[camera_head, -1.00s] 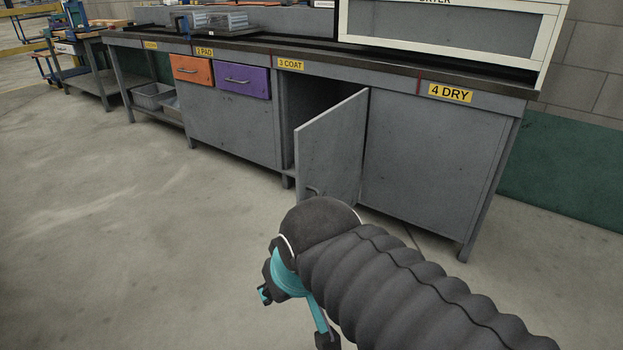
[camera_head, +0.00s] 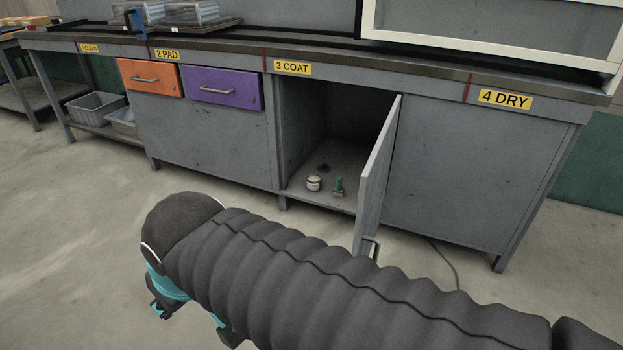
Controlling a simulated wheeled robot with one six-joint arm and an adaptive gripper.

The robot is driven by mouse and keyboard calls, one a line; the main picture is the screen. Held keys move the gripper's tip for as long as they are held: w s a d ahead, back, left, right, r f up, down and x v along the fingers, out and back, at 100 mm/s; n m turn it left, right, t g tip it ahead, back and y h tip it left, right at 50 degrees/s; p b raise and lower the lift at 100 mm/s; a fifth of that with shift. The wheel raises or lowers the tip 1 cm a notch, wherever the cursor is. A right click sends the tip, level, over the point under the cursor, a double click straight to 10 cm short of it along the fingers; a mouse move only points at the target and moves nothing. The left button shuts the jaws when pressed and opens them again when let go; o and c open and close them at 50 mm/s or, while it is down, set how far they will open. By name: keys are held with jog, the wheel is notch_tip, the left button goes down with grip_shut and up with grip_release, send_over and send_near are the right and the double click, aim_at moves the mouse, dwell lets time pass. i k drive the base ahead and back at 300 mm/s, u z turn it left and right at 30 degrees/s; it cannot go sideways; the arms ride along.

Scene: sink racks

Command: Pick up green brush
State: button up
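A small green object that looks like the green brush (camera_head: 339,185) stands on the floor of the open cabinet under the "3 COAT" label. A small whitish jar (camera_head: 313,183) is just left of it, and a dark round item (camera_head: 323,168) lies behind. The cabinet door (camera_head: 377,178) stands open on the right side of the opening, close to the brush. My gripper (camera_head: 158,311) is at the lower left, well away from the cabinet and low in front of the bench.
The bench has an orange drawer (camera_head: 149,77) and a purple drawer (camera_head: 222,88) left of the cabinet. Grey bins (camera_head: 96,107) sit on a low shelf at the far left. A closed grey panel (camera_head: 470,170) is right of the door. The floor before the bench is clear.

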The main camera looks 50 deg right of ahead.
aim_at(337, 191)
jog(key=z, duration=0.35)
jog(key=i, duration=1)
jog(key=z, duration=1.55)
jog(key=i, duration=0.7)
jog(key=z, duration=0.7)
